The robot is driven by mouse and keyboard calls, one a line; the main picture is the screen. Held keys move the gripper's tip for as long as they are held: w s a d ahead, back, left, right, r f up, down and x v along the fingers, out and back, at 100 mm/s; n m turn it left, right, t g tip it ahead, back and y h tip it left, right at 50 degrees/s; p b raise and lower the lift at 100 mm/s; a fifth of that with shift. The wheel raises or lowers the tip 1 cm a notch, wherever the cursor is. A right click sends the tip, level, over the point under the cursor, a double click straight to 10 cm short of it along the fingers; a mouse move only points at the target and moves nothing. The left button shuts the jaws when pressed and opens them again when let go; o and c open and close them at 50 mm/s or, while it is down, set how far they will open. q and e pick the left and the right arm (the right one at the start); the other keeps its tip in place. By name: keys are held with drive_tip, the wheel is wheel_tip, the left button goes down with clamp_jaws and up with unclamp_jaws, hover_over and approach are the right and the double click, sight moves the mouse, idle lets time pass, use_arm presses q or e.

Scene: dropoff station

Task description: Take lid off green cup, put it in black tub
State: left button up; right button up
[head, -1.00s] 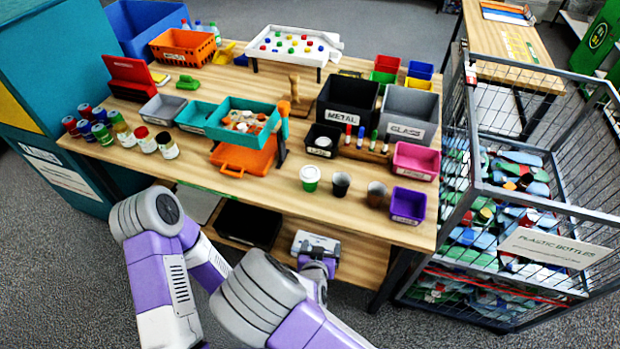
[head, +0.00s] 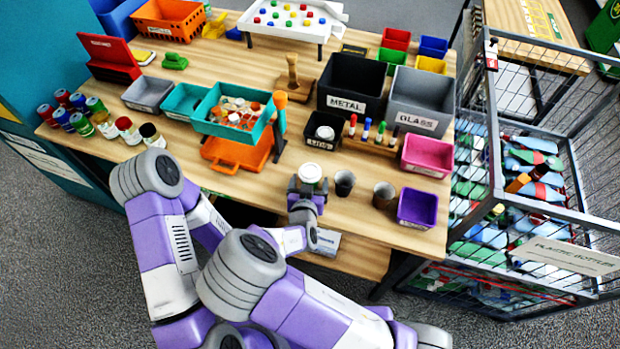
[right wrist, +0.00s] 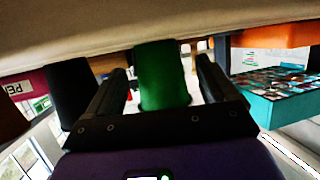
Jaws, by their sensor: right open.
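The green cup (head: 309,184) with its white lid (head: 310,172) stands upright near the table's front edge. My right gripper (head: 307,190) is at the cup from the front. In the right wrist view, which looks upside down, the green cup (right wrist: 163,78) stands between the two spread fingers, with a gap visible on each side. The lid is out of sight there. The small black tub (head: 312,140) stands behind the cup, with a white round lid (head: 325,133) inside. My left arm shows at the left, but its gripper is out of view.
A teal tray (head: 222,128) above an orange base (head: 235,155) is behind left. Front table left of the green cup is clear.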

sight(310, 170)
drive_tip(key=shift+x, duration=0.95)
drive_tip(key=shift+c, duration=0.4)
drive_tip(key=c, duration=0.9)
drive_tip(key=shift+r, duration=0.1)
drive_tip(key=shift+c, duration=0.2)
wheel_tip(310, 170, up, 10)
drive_tip(key=shift+f+p, duration=0.1)
drive_tip(key=shift+p, duration=0.85)
